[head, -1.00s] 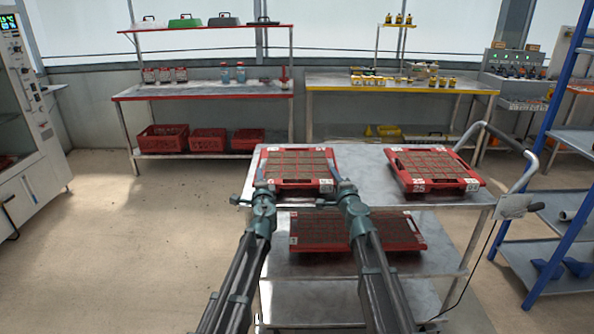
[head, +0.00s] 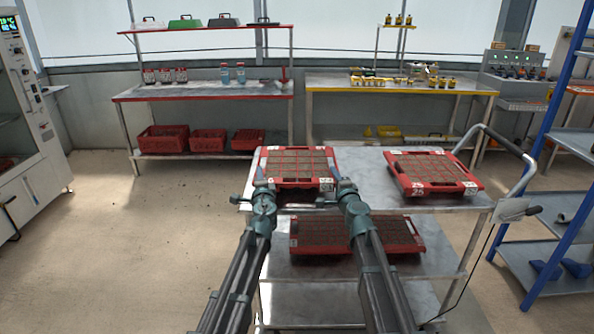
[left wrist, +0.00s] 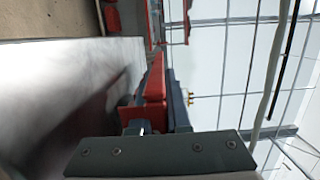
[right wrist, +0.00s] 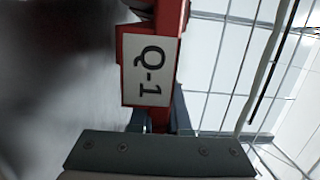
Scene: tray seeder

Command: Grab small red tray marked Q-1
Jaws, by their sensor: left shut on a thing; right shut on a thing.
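The small red tray (head: 297,185) with a soil-filled cell grid is at the left end of the cart's top, between my two grippers. In the right wrist view the tray (right wrist: 131,45) shows a white label (right wrist: 147,70) reading Q-1. My left gripper (head: 264,186) is shut on the tray's left part; the left wrist view shows the red rim (left wrist: 152,92) between its fingers. My right gripper (head: 345,187) is shut on the tray's right part, beside the Q-1 label. The tray looks slightly above the cart top, with a shadow beneath it.
The metal cart (head: 365,185) carries another red tray (head: 432,172) at the right of its top and a red tray (head: 357,235) on its lower shelf. A blue shelf rack (head: 565,210) stands at the right. The floor at left is clear.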

